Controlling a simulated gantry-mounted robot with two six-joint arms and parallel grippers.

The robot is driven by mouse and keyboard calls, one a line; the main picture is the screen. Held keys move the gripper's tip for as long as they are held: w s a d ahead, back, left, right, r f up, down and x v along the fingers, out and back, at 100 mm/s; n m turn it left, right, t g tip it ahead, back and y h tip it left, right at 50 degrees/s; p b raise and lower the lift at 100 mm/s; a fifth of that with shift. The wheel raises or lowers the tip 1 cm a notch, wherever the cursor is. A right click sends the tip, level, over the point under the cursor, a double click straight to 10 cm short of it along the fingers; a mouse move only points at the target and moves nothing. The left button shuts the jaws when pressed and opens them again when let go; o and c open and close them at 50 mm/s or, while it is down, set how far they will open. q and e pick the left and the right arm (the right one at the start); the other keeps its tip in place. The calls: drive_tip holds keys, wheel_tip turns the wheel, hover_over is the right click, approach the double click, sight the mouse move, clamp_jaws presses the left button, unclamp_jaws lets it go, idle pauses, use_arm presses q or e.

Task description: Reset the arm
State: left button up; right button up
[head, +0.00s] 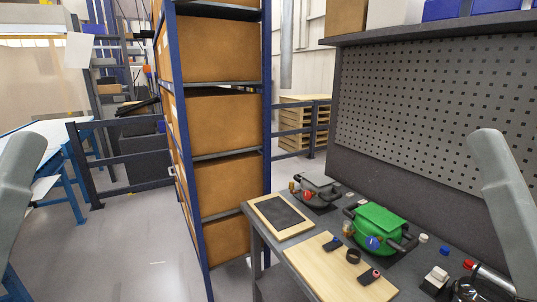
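A green compressor (378,230) stands on the dark workbench (262,230) at lower right. A grey compressor (318,187) stands behind it to the left. A light wooden board with a dark inset (278,214) lies at the bench's left corner.
A tall blue-framed shelf with brown boxes (226,187) stands left of the bench. Small white, red and black parts (436,279) lie at the bench's right. Open grey floor (135,245) lies left of the shelf.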

wheel_tip(320, 180, up, 34)
drive_tip(key=p, duration=3.1)
drive_tip(key=shift+d+h, duration=0.1)
drive_tip(key=shift+h, duration=0.2)
